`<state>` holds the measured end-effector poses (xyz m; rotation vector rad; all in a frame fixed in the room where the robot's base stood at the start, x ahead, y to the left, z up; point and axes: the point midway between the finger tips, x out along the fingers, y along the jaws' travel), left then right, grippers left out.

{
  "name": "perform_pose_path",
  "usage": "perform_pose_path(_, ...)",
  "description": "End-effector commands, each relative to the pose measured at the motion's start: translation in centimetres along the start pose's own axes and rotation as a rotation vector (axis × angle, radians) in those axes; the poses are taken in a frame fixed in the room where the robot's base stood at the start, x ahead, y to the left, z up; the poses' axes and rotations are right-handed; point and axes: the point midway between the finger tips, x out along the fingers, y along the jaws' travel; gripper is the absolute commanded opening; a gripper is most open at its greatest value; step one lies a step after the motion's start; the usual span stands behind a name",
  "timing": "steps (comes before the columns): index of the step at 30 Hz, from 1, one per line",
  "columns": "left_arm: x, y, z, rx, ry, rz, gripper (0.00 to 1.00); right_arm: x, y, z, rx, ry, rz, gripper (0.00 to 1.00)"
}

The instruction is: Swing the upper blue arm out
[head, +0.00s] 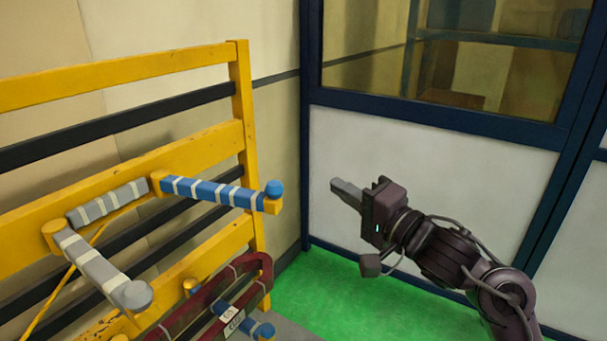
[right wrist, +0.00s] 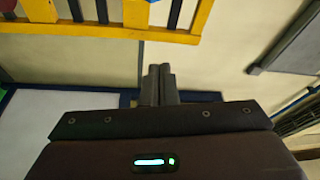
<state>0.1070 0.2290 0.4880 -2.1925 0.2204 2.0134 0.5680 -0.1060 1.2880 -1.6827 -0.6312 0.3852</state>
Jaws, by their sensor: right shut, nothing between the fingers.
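The upper blue arm (head: 215,192) is a blue bar with white bands on the yellow rack (head: 190,150). It reaches right from a yellow hinge block and ends in a yellow block with a blue knob (head: 273,189). My right gripper (head: 336,185) is to the right of the knob, apart from it, with its fingers together and empty. In the right wrist view its shut fingers (right wrist: 159,84) point toward the wall, with the yellow rack beyond at the top. My left gripper is not in view.
A grey banded arm (head: 95,265) with a grey knob juts from the rack at left. Below, a dark red frame (head: 205,300) hangs near a lower blue arm (head: 262,329). A blue-framed partition (head: 440,130) stands behind. Green floor (head: 340,295) lies below my right gripper.

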Motion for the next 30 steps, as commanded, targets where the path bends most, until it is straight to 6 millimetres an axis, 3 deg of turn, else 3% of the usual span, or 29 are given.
perform_pose_path(4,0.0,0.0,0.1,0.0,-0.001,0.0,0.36,-0.5,0.3,0.6,0.032,-0.028,0.022,0.0)
perform_pose_path(8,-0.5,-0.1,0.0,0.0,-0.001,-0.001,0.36,0.8,0.2,0.7,0.039,-0.03,0.022,0.0)
perform_pose_path(21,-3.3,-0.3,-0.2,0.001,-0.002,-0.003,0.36,9.8,0.2,0.9,0.036,-0.029,0.023,0.0)
perform_pose_path(24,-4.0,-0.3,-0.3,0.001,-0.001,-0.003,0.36,8.7,0.3,2.8,0.036,-0.031,0.025,0.0)
perform_pose_path(30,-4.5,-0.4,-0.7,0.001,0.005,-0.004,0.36,8.1,0.4,4.4,0.034,-0.028,0.023,0.0)
